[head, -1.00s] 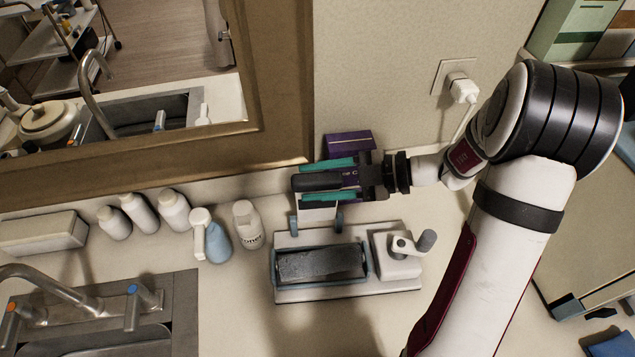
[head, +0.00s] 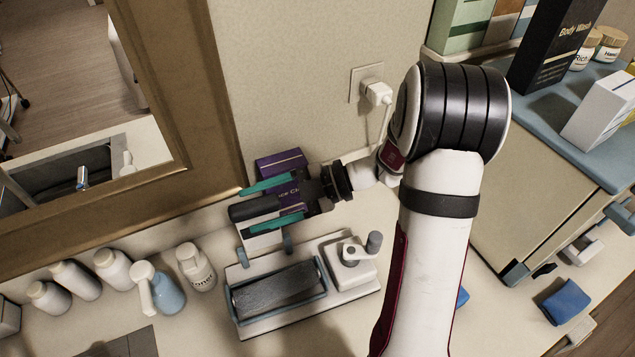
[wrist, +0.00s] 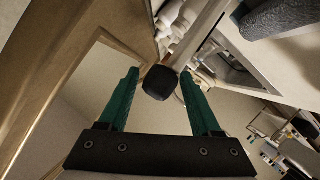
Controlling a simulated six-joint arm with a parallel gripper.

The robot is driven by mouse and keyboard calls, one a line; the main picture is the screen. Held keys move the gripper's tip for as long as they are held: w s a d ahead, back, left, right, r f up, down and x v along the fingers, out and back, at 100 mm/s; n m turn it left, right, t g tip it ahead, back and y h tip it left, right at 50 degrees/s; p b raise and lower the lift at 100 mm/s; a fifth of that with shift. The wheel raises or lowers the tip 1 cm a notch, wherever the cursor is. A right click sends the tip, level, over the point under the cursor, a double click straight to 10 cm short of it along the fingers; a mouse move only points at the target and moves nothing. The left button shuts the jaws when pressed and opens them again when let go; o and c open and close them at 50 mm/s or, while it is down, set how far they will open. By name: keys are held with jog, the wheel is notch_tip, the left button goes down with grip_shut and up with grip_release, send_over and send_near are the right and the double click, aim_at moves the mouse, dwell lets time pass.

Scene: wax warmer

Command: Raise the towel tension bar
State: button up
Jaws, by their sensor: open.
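A pale device (head: 300,327) stands on the counter below the mirror. Part of the grey pad (wrist: 285,15) shows at the top right there. The gripper hides part of the device's back side.
A purple box (head: 278,163) stands behind my gripper against the wall. Several white bottles and a blue spray bottle (head: 168,295) stand left of the device. A crank-like knob (head: 373,243) rises on its right. A cabinet (head: 510,225) stands further right.

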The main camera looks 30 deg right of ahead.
jog(key=v, duration=1.4)
jog(key=shift+d, duration=0.35)
jog(key=shift+s+r, duration=0.1)
